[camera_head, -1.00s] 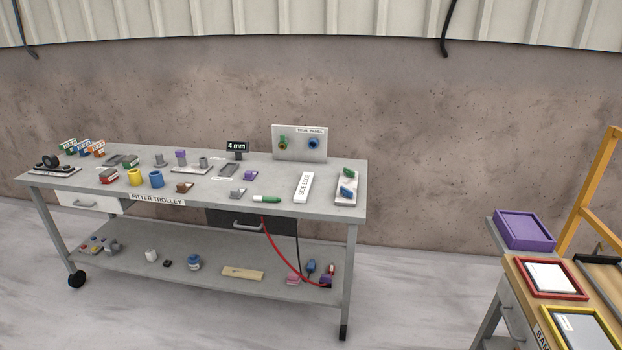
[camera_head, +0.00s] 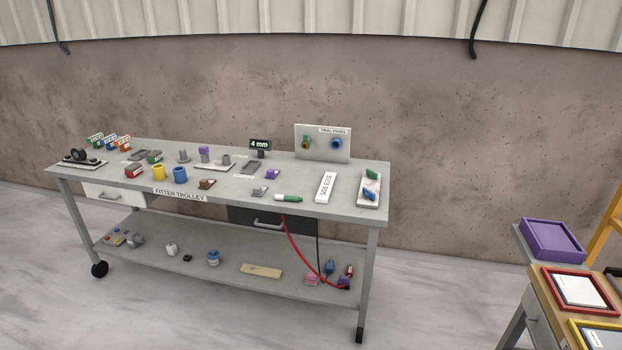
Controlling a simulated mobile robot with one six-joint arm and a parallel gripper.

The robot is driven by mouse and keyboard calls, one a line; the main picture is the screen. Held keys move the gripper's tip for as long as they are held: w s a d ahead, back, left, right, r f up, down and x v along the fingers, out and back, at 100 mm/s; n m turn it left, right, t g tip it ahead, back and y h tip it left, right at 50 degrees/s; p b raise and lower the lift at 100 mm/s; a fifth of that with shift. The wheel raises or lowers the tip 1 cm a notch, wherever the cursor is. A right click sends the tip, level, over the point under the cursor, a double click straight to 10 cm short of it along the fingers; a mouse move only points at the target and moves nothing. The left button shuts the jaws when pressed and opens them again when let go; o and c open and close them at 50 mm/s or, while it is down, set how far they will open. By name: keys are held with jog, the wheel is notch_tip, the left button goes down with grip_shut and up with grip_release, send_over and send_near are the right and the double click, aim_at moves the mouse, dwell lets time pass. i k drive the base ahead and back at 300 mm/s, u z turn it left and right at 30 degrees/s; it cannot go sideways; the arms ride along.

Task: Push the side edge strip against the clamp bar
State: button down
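A white strip (camera_head: 326,187) with lettering that seems to read "SIDE EDGE" lies flat on the right part of the grey fitter trolley's top (camera_head: 235,206). It lies apart from the things around it. I cannot make out a clamp bar in this view. My gripper is not in view.
Right of the strip is a pale plate (camera_head: 368,200) with blue and green pieces; left is a green-and-white marker (camera_head: 288,198). An upright trial panel (camera_head: 322,145) stands behind. Red and black cables hang from the trolley front. A second table with a purple tray (camera_head: 552,240) stands right.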

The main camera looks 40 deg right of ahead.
aim_at(321, 196)
jog(key=u, duration=0.05)
jog(key=i, duration=0.95)
jog(key=z, duration=0.1)
